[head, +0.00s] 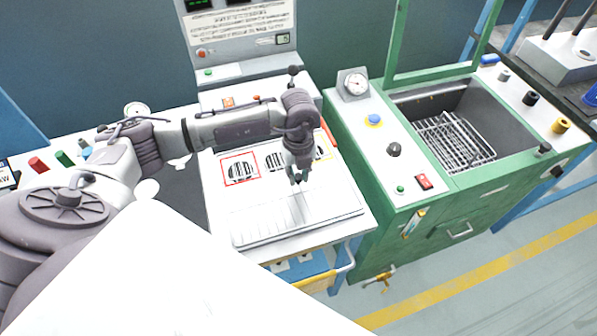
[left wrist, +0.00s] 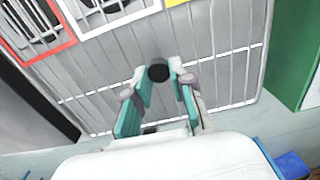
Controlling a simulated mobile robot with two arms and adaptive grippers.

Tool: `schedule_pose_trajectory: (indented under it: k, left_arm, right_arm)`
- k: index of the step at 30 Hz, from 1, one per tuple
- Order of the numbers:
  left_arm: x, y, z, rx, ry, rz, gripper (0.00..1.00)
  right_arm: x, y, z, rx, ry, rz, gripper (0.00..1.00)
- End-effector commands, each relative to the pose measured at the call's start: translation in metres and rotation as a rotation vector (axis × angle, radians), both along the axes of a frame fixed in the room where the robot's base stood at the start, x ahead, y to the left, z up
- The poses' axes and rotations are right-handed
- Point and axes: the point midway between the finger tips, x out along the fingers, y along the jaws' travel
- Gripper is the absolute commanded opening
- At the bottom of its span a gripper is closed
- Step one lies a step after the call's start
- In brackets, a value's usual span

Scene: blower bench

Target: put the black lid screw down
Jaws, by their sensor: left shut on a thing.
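My left gripper (head: 298,181) points down over the pale ribbed tray (head: 262,222) on the bench. In the left wrist view its teal fingers (left wrist: 161,90) are shut on the black lid screw (left wrist: 158,71), whose round dark end shows between the fingertips. The ribbed surface (left wrist: 220,35) lies beneath it, with a dashed white line across. I cannot tell how far the screw is above that surface. In the head view the screw is too small to make out. My right gripper is not in view.
Red (head: 239,168), white and yellow framed areas with dark-striped parts lie along the tray's far side. A green wash cabinet (head: 405,200) with a wire basket (head: 455,140) stands to the right. A control panel (head: 240,30) rises behind. The tray's near part looks clear.

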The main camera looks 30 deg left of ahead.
Motion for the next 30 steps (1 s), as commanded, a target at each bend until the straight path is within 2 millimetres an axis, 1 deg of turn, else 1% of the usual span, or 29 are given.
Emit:
schedule_pose_trajectory:
  k: [4,5,6,8,9,17,19,21,23,25,30]
  left_arm:
    - [0.000,0.000,-0.004,0.000,0.000,0.000,0.00]
    - [0.000,0.000,-0.003,0.000,0.000,0.000,0.28]
    - [0.000,0.000,-0.002,0.000,0.000,0.000,0.35]
    - [0.000,0.000,-0.002,0.000,0.000,0.000,0.45]
    - [0.000,0.000,-0.002,0.000,0.000,0.000,0.48]
    - [0.000,0.000,-0.001,0.000,0.000,0.000,0.48]
    - [0.000,0.000,0.002,0.000,0.000,0.000,0.48]
    - [0.001,0.000,0.007,-0.001,-0.002,0.000,0.48]
    - [0.001,0.000,0.015,-0.001,-0.004,0.000,0.48]
    - [0.001,0.000,0.028,0.000,-0.005,-0.001,0.48]
    - [0.001,0.000,0.066,0.000,-0.006,-0.001,0.48]
  right_arm:
    - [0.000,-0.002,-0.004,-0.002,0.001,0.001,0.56]
    - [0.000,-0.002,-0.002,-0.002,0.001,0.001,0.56]
    - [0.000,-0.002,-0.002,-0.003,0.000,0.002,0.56]
    - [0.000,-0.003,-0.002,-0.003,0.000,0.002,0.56]
    - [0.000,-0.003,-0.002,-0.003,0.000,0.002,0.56]
    - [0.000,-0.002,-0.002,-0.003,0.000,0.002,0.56]
    - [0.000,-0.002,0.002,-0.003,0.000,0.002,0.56]
    - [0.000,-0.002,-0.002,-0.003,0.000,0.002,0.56]
    - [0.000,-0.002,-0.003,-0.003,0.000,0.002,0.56]
    - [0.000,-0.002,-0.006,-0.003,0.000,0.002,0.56]
    - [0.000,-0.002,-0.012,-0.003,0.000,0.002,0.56]
